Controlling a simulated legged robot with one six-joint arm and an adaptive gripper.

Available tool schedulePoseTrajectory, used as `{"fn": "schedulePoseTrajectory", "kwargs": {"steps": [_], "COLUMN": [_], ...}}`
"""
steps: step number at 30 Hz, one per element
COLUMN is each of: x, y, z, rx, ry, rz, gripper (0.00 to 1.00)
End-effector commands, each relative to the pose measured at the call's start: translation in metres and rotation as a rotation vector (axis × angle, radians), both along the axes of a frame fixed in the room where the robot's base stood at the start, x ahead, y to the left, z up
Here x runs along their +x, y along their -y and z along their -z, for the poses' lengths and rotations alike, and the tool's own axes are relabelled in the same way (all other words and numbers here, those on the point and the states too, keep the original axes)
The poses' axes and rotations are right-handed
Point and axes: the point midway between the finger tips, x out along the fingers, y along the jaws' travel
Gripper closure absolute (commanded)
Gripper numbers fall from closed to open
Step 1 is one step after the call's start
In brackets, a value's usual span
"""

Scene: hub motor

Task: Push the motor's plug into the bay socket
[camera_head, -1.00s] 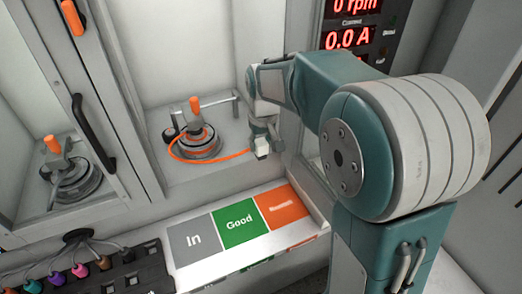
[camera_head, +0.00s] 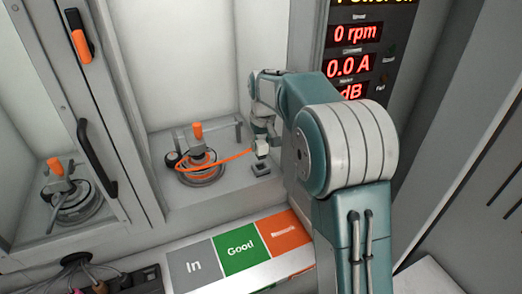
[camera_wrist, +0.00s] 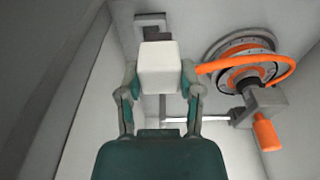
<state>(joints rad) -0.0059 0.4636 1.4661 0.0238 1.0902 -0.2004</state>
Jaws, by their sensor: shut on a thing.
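My gripper (camera_head: 262,140) is at the right side of the bay and is shut on the plug (camera_wrist: 160,67), a pale block in the wrist view. The orange cable (camera_head: 232,158) runs from the motor (camera_head: 200,172) toward the plug. The motor is a round grey disc on the bay floor, with the cable curving around it; it also shows at the right of the wrist view (camera_wrist: 240,62). The socket (camera_head: 260,169) is a small grey piece on the bay floor below my gripper. In the wrist view, its grey frame (camera_wrist: 151,17) shows just beyond the plug. I cannot tell whether plug and socket touch.
A clamp with an orange handle (camera_head: 197,131) stands at the motor. The bay's right wall is close to my gripper. A door with a black handle (camera_head: 97,158) is at left. The In, Good and orange labelled panel (camera_head: 240,245) lies in front.

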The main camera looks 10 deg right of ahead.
Motion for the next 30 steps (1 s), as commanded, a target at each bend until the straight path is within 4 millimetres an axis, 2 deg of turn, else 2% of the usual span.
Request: {"fn": "schedulePoseTrajectory", "kwargs": {"steps": [13,21,30], "x": [0.045,0.042,0.042], "y": [0.008,0.008,0.008], "z": [0.001,0.025,0.030], "rx": [0.000,0.000,0.000], "ry": [0.000,-0.002,0.001], "rz": [0.001,0.001,0.000], "gripper": [1.00,1.00,1.00]}}
